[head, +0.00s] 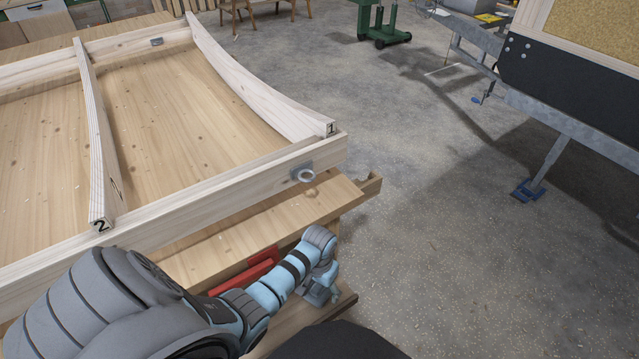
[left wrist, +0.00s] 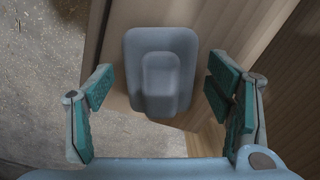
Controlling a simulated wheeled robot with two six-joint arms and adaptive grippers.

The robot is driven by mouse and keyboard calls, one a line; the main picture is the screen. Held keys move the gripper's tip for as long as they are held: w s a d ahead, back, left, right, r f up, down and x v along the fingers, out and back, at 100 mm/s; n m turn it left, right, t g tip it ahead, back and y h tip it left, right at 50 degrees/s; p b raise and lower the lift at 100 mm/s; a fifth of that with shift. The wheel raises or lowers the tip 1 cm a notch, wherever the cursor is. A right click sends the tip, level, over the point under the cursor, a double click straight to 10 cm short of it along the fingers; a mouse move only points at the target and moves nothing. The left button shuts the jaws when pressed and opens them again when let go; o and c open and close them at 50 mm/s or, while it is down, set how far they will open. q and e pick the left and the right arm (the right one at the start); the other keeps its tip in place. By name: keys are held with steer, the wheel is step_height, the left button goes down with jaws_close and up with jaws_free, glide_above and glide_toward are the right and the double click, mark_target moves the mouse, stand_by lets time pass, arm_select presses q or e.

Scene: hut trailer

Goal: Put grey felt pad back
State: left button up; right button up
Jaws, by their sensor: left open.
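The grey felt pad (left wrist: 137,45), a blue-grey rounded block with a raised grip, lies on a wooden surface in the left wrist view. My left gripper (left wrist: 160,84) is open, with its teal-padded fingers on either side of the pad's raised grip and clear gaps to both. In the head view my left gripper (head: 322,289) is low at the right end of the bench, seen from behind. The pad cannot be made out there. My right gripper is not in view.
A wooden bench (head: 270,225) carries a timber frame (head: 215,195) with ribs marked 1 and 2 and a metal eye plate (head: 304,173). A red object (head: 245,274) is beside my left arm. Open floor (head: 450,240) lies to the right, before a trailer (head: 570,80).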

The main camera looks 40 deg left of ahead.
arm_select(q)
step_height(320, 180, up, 12)
steer(key=p, duration=0.5)
steer(key=shift+p, duration=0.35)
